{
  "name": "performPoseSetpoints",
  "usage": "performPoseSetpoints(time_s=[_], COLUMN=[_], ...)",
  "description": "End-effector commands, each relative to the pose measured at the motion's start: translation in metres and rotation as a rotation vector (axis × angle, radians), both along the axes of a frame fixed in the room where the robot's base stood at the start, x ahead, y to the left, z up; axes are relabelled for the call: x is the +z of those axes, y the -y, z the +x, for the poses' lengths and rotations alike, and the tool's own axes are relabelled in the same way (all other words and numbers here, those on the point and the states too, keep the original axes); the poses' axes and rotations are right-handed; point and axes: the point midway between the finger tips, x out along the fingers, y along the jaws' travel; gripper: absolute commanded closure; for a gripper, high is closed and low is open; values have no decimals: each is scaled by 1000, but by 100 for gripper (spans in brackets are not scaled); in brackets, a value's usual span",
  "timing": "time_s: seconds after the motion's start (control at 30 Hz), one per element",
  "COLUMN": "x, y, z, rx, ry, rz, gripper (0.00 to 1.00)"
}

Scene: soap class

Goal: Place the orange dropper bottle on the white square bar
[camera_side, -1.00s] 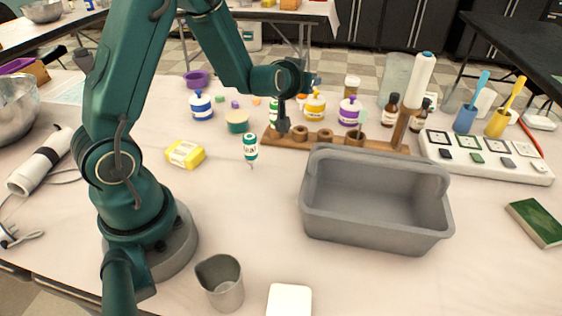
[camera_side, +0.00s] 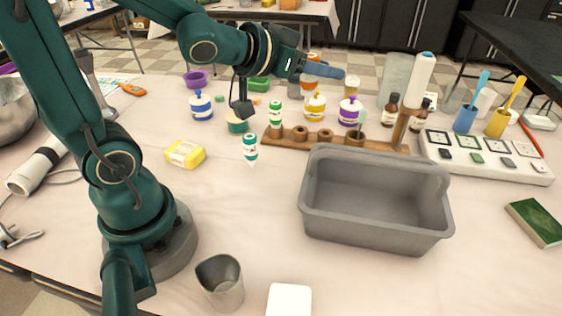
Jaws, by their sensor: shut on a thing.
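My gripper (camera_side: 321,70) is at the back of the table, with its fingers pointing right. It is shut on the orange dropper bottle (camera_side: 310,84), which shows upright behind and below the blue-grey fingers. The fingers hide its middle. The white square bar (camera_side: 289,300) lies flat at the front edge of the picture, its lower side cut off. Its top is bare, and my gripper is far behind it.
A grey bin (camera_side: 375,228) stands between, right of centre. Behind it is a wooden rack (camera_side: 285,141) with a tall post.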

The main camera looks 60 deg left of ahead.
Motion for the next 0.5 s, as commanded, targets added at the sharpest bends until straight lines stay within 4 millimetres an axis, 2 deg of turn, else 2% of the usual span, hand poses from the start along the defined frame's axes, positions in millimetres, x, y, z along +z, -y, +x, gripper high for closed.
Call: performPoseSetpoints(time_s=[0.37, 0.5], x=[9, 13], y=[30, 53], z=[-10, -11], rx=[-203, -369], ry=[6, 1], rz=[4, 0], gripper=[100, 100])
